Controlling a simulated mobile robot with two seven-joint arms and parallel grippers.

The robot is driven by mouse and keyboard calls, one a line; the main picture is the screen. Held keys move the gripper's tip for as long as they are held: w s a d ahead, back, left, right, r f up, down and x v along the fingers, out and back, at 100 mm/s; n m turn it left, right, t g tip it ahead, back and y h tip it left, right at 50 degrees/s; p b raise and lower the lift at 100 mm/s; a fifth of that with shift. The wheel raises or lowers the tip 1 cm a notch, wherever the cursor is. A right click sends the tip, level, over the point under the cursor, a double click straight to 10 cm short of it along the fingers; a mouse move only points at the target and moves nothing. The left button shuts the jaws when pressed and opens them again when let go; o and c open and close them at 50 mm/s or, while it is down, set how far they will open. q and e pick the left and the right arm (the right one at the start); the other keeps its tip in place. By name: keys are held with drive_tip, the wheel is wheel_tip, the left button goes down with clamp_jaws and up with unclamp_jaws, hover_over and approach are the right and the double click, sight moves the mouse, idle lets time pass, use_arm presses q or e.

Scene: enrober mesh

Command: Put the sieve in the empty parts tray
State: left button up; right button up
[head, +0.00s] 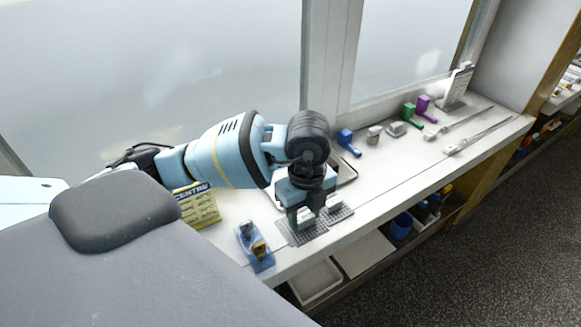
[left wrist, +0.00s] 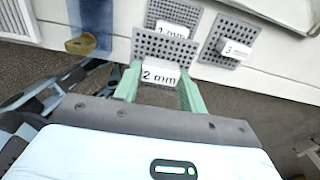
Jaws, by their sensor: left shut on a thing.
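My left gripper (head: 306,212) reaches down over the near part of the counter. In the left wrist view its green fingers (left wrist: 158,90) are shut on a grey perforated sieve labelled "2 mm" (left wrist: 160,48). Another sieve labelled "2 mm" (left wrist: 180,12) lies just beyond it, partly covered by the held one. A sieve labelled "3 mm" (left wrist: 231,34) lies to the right. In the head view a pale tray with a dark rim (head: 350,174) is on the counter behind my arm, which hides much of it. My right gripper is in neither view.
A blue tray (head: 265,264) with small parts stands left of the sieves, near a yellow sign (head: 204,212). Blue, green and purple items stand along the window, with long tools (head: 470,135) farther right. White bins (head: 316,281) sit on the shelf below the counter's front edge.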

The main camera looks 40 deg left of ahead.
use_arm(q)
drive_tip(key=w+a, duration=0.3)
drive_tip(key=w+a+f, duration=0.1)
drive_tip(key=w+a, duration=0.7)
drive_tip(key=shift+w+f+b, duration=0.1)
drive_tip(key=shift+f+b, duration=0.1)
drive_tip(key=shift+b, duration=0.2)
drive_tip(key=shift+w+f, duration=0.1)
drive_tip(key=shift+f, duration=1.65)
drive_tip(key=shift+f, duration=0.15)
drive_tip(key=o, duration=1)
wheel_tip(320, 180, up, 12)
drive_tip(key=shift+p, duration=0.3)
